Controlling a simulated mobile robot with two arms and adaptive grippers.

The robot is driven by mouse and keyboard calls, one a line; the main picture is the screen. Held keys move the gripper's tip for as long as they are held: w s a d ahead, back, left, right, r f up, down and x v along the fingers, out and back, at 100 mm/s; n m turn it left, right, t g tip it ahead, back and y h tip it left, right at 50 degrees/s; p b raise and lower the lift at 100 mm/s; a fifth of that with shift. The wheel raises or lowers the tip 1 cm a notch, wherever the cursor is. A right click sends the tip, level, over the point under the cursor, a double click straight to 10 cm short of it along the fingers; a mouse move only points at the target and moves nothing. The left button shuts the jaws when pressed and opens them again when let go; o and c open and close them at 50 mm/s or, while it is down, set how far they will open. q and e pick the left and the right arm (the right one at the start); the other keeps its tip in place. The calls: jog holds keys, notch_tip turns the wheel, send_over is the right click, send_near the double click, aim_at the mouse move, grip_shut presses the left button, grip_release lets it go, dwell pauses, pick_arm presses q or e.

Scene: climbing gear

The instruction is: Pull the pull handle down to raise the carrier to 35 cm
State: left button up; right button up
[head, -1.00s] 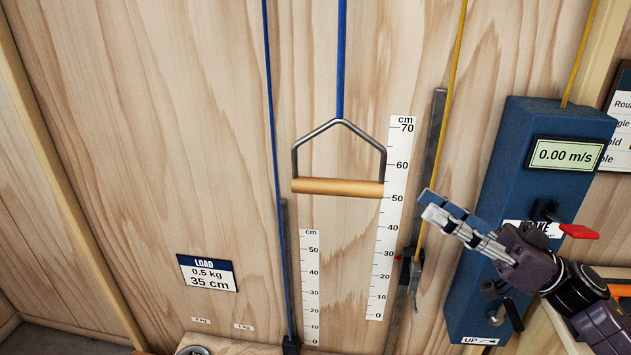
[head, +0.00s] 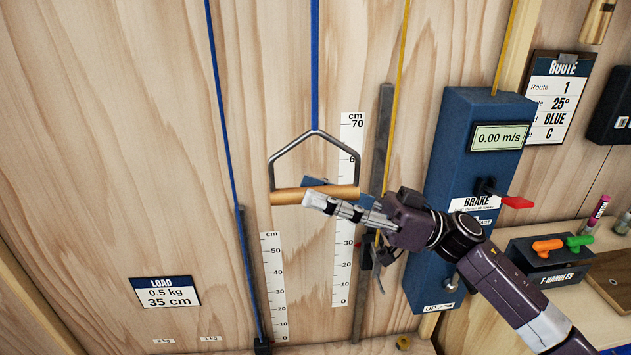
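The pull handle (head: 283,197), a wooden bar in a grey metal frame, hangs from a blue rope (head: 315,60) beside the taller cm scale (head: 348,260), near its 50 mark. My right gripper (head: 315,192) is at the bar's right half, with a pale finger in front of it and a blue piece showing behind and above it. Whether the fingers press on the bar cannot be told. The small dark carrier (head: 262,347) is at the foot of the left blue rope, by the zero of the shorter scale (head: 274,285). My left gripper is out of view.
A load card (head: 165,292) reads 0.5 kg, 35 cm. The blue brake box (head: 455,160) with red lever (head: 516,203) and 0.00 m/s display (head: 499,137) stands right, behind my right arm. A T-handle holder (head: 550,270) is farther right.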

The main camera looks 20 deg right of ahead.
jog(key=shift+w+a+r, duration=0.1)
jog(key=shift+a+r, duration=0.05)
jog(key=shift+a, duration=0.25)
grip_shut()
